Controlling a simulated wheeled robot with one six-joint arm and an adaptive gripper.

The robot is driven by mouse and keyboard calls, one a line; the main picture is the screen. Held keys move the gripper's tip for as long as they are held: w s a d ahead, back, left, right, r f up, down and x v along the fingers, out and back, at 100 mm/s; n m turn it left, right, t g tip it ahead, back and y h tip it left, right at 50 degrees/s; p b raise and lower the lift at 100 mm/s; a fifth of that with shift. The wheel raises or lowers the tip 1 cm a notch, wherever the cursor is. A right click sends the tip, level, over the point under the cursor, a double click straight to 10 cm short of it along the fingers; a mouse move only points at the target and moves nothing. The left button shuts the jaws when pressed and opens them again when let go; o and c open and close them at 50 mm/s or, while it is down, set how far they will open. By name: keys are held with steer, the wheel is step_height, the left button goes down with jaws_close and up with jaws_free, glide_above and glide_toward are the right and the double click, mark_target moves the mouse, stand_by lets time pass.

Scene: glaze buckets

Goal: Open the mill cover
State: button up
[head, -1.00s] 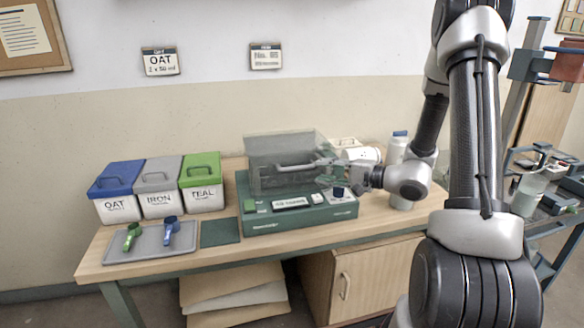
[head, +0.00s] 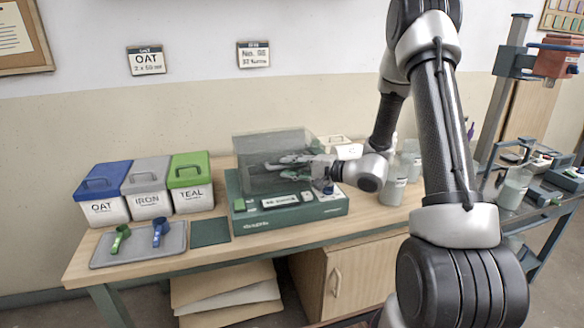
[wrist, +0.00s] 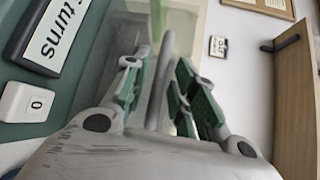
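The mill has a green base (head: 300,211) with a display and buttons on its front, on the wooden table. Its clear smoky cover (head: 262,150) stands over the base and looks closed. My gripper (head: 277,166) is at the cover's front, reaching in from the right. In the wrist view, my gripper (wrist: 157,68) has its green-padded fingers apart. A grey bar, the cover's handle (wrist: 160,85), runs between them, with a gap showing on each side. The handle is mostly hidden by the fingers in the head view.
Blue OAT (head: 103,208), grey IRON (head: 150,203) and green TEAL (head: 192,199) buckets stand at left. A grey tray (head: 140,254) with two scoops lies before them. Clear containers (head: 392,188) stand right of the mill, near my wrist. A dark mat (head: 210,232) lies left of the mill.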

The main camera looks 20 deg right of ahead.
jaws_close()
steer(key=shift+r, duration=0.1)
